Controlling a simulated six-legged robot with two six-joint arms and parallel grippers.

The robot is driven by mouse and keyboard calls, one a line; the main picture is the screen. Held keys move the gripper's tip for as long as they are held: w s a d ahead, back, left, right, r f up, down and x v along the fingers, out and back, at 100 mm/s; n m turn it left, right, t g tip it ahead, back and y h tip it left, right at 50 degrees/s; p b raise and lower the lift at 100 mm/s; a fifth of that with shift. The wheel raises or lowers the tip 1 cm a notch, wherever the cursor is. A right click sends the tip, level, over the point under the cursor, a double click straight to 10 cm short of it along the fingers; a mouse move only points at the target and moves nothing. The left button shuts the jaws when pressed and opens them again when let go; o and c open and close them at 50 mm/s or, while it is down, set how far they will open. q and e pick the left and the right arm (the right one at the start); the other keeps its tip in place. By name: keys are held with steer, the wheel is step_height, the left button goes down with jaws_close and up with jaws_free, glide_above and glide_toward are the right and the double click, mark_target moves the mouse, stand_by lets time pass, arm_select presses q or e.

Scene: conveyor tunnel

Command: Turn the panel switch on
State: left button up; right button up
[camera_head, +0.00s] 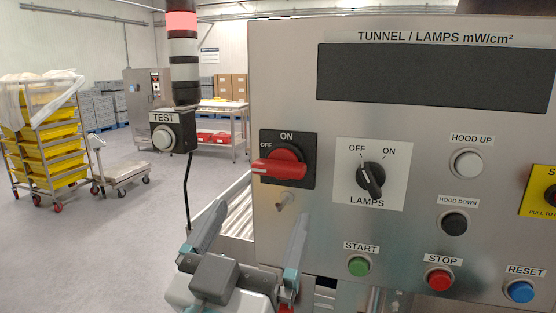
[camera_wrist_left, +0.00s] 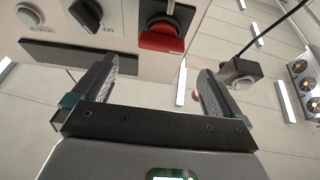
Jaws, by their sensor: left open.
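The panel switch is a red rotary handle (camera_head: 279,165) on a black plate (camera_head: 297,142) marked OFF at left and ON at top. Its handle lies about level, with its end toward the OFF side. In the left wrist view the red handle (camera_wrist_left: 161,40) is at top centre, beyond the gap between the fingers. My left gripper (camera_head: 263,210) is open and empty, below the switch in the head view. Neither finger visibly touches the handle. My right gripper is not in view.
The steel panel also holds a black lamps knob (camera_head: 371,178), a green START button (camera_head: 359,266), a red STOP button (camera_head: 439,279) and a blue RESET button (camera_head: 520,291). A TEST button box (camera_head: 172,134) hangs left.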

mark_target(276, 174)
arm_select(q)
steer(key=p+x, duration=0.3)
steer(key=x, duration=0.7)
steer(key=shift+w+r, duration=0.1)
steer(key=shift+w, duration=0.2)
steer(key=shift+a, duration=0.1)
steer(key=c, duration=0.8)
steer(key=shift+c, duration=0.2)
